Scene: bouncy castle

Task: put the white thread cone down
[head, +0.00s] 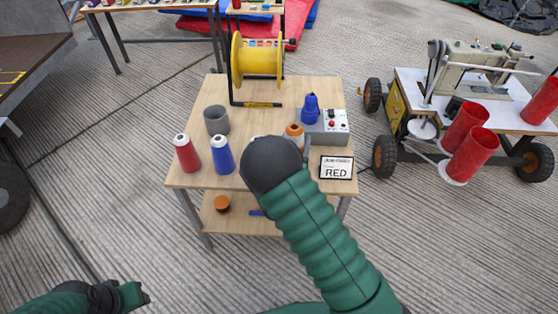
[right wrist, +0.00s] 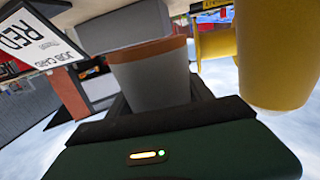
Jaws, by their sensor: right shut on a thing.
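My right gripper (right wrist: 160,110) is shut on a pale grey-white tapered thing that fits the white thread cone (right wrist: 158,82), shaded, with an orange-brown band along its upper edge in the right wrist view. In the head view my dark right wrist hides these fingers and most of the cone over the wooden table (head: 205,178). I cannot tell whether the cone touches the tabletop. My left gripper (head: 140,293) is low at the left of the head view, away from the table; its jaw opening is unclear.
Red (head: 187,155) and blue (head: 221,157) cones and a grey cup (head: 216,120) stand left of my right wrist. An orange-topped cone (head: 294,131), a control box (head: 325,128) and a RED card (head: 336,168) are right. A yellow reel (head: 257,60) stands behind.

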